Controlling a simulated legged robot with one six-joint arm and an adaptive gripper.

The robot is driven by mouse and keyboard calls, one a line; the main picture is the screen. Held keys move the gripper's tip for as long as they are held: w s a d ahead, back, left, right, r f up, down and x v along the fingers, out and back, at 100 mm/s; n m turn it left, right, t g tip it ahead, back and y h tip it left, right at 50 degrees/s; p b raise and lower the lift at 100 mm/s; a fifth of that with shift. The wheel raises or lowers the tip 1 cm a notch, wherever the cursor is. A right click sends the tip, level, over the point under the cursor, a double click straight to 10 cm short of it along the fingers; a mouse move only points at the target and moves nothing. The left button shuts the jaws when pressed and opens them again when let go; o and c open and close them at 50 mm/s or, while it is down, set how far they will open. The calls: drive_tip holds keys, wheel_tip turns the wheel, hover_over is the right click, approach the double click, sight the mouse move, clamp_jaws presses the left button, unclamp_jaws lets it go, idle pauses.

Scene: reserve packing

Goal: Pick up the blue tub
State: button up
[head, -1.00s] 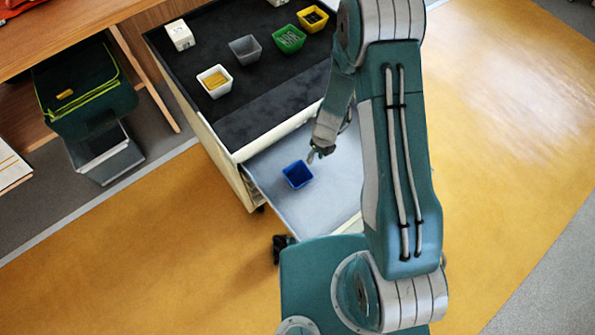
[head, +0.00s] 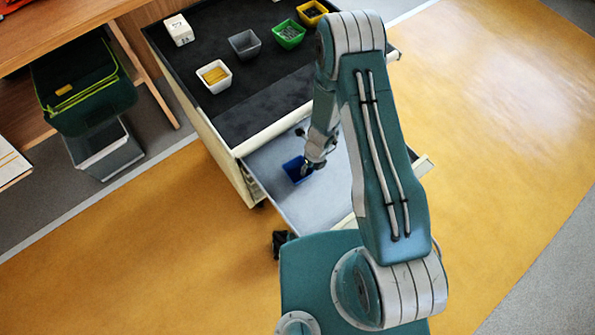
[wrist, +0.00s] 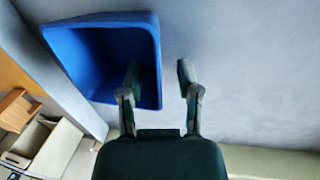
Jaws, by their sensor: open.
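The blue tub (head: 295,170) stands in the open grey drawer of the cart, near the drawer's left side. It looks empty. In the wrist view the blue tub (wrist: 100,52) fills the upper left, and its inside is in view. My gripper (head: 314,166) is at the tub's right side in the head view and covers part of it. In the wrist view my gripper (wrist: 160,78) is open. Its left finger overlaps the tub's opening and its right finger is outside, with the tub's right wall between them. I cannot tell whether either finger touches the wall.
The drawer floor (head: 310,210) is clear around the tub. On the black cart top (head: 255,95) stand a white tub (head: 214,76), a grey tub (head: 244,44), a green tub (head: 288,34), a yellow tub (head: 311,13) and a white box (head: 179,31).

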clamp_jaws()
